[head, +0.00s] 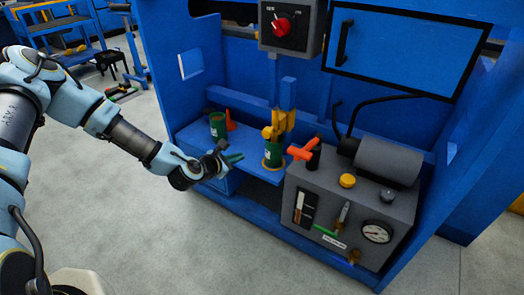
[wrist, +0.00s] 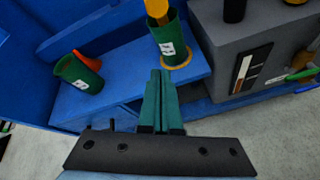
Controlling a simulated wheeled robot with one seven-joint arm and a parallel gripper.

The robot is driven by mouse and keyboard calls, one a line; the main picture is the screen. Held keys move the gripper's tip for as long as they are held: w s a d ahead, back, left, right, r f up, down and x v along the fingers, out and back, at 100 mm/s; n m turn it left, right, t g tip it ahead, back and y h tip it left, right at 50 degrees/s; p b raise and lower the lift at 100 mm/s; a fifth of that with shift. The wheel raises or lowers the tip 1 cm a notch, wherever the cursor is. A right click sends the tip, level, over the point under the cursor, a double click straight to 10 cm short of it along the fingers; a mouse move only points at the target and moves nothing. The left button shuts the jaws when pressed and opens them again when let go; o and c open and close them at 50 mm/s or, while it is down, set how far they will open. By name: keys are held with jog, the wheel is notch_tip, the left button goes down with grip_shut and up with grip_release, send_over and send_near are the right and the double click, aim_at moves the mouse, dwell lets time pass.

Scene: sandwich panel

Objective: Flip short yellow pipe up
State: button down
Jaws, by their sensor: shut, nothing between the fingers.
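A yellow pipe (head: 283,119) hangs below a blue post, with a shorter yellow piece (head: 267,132) at its left side. A green can (head: 272,155) stands right under them on the blue bench. In the wrist view a yellow pipe end (wrist: 156,10) shows at the mouth of the green can (wrist: 169,45); whether it reaches inside I cannot tell. My gripper (head: 236,158) is shut and empty, to the left of the green can and apart from the yellow pipes. Its green fingers (wrist: 161,75) lie together, pointing toward the can in the wrist view.
A grey machine (head: 320,185) with an orange handle (head: 300,153) stands at right. A red-knob box (head: 283,25) hangs above. Open floor lies in front.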

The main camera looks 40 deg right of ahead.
jog(key=d+n, duration=0.1)
jog(key=n, duration=0.1)
jog(key=s+d+f+n+t+h, duration=0.1)
jog(key=shift+d+f+n+b, duration=0.2)
jog(key=shift+d+n+b, duration=0.15)
jog(key=shift+d+n, duration=0.05)
jog(key=shift+d, duration=0.1)
jog(key=x, duration=0.9)
jog(key=shift+w+d+f, duration=0.1)
jog(key=shift+d, duration=0.15)
jog(key=shift+s+d+r+p, duration=0.15)
jog(key=shift+r+p, duration=0.15)
jog(key=shift+r, duration=0.65)
jog(key=shift+s+r+p, duration=0.15)
jog(key=shift+r+p, duration=0.15)
jog(key=shift+r, duration=0.65)
notch_tip(320, 180, up, 13)
jog(key=p, duration=0.5)
jog(key=shift+d, duration=0.1)
